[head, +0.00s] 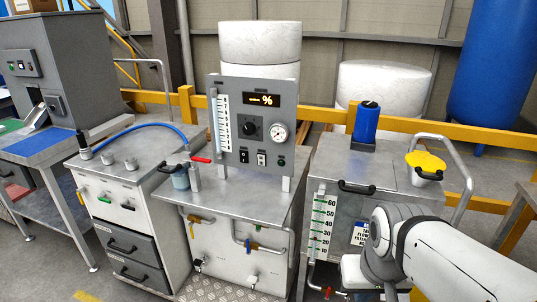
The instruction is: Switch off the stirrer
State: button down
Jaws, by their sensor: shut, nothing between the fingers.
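A grey control panel (252,125) stands upright on the middle cabinet. It carries a lit display (262,100) showing dashes and a percent sign, a black rotary knob (249,131) and a round gauge (279,133). Below the knob are two small rocker switches, a left one (244,156) and a right one (261,158). Their labels and positions are too small to read. I cannot tell which control belongs to the stirrer, and no stirrer is clearly recognisable. My white arm reaches in from the lower right and bends down in front of the right cabinet. My gripper is not visible.
The right cabinet (325,165) bears a blue cylinder (366,122) and a yellow-topped container (427,163). A red-handled valve (201,160) and a grey-blue cup (180,178) stand left of the panel. The middle cabinet's front top (235,196) is clear. A yellow rail (400,123) runs behind.

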aim_at(261, 159)
jog(key=u, duration=0.2)
jog(key=i, duration=1.1)
